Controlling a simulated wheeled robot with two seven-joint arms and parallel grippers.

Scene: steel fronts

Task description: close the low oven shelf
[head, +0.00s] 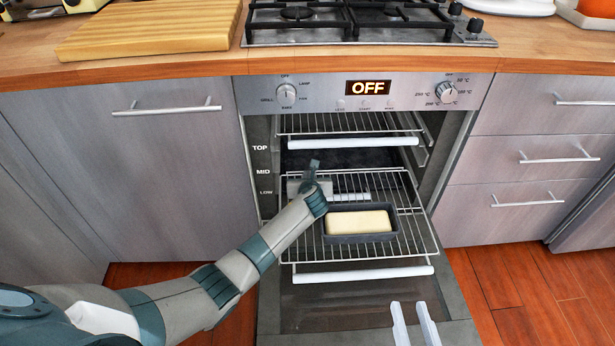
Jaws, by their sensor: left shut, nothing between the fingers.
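The low oven shelf (300,247) is a wire rack with a white front handle (363,274). It is pulled out of the oven over the lowered door. A dark pan (332,235) holding a pale yellow block (358,222) sits on it. My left arm reaches across the shelf's left side. My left gripper (352,196) looks shut and empty, by the rear part of the rack behind the pan; whether it touches the rack I cannot tell. My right gripper (413,324) shows only two white fingers, apart and empty, at the bottom edge, below the handle.
The oven door (458,332) hangs open below the shelf. An upper rack (345,123) with a white handle (353,142) sits inside the oven. The control panel (320,93) reads OFF. Drawers (515,165) stand at right, a cabinet (150,180) at left.

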